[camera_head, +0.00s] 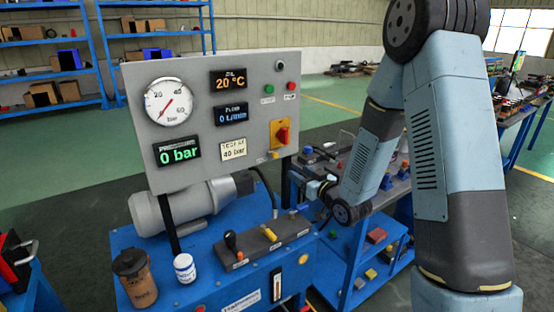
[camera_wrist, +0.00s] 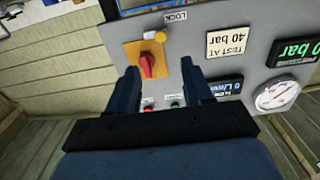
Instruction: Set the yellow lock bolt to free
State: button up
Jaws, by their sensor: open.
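The small yellow lock bolt (camera_head: 272,155) sits at the lower edge of the orange switch plate (camera_head: 272,138) on the grey panel. In the wrist view the panel appears upside down, and the yellow bolt (camera_wrist: 160,37) shows beside a pale round piece, near the LOCK label (camera_wrist: 175,16). A red rotary handle (camera_wrist: 147,66) is on the orange plate right by the bolt. My gripper (camera_wrist: 160,68) is open and empty, its two dark fingers pointing toward the panel around the red handle's line of sight. In the head view my gripper (camera_head: 305,183) is low, right of the panel; its fingertips are hard to see.
The panel carries a gauge (camera_head: 169,102), displays, and green and red buttons (camera_head: 291,86). Below it are a grey motor (camera_head: 180,207) and a lever block (camera_head: 262,241) on the blue stand. A cluttered blue cart (camera_head: 365,260) stands to the right.

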aim_at(276, 157)
jog(key=x, duration=1.3)
jog(key=shift+w+a, duration=0.25)
jog(key=shift+w, duration=0.05)
jog(key=shift+c, duration=0.4)
grip_shut()
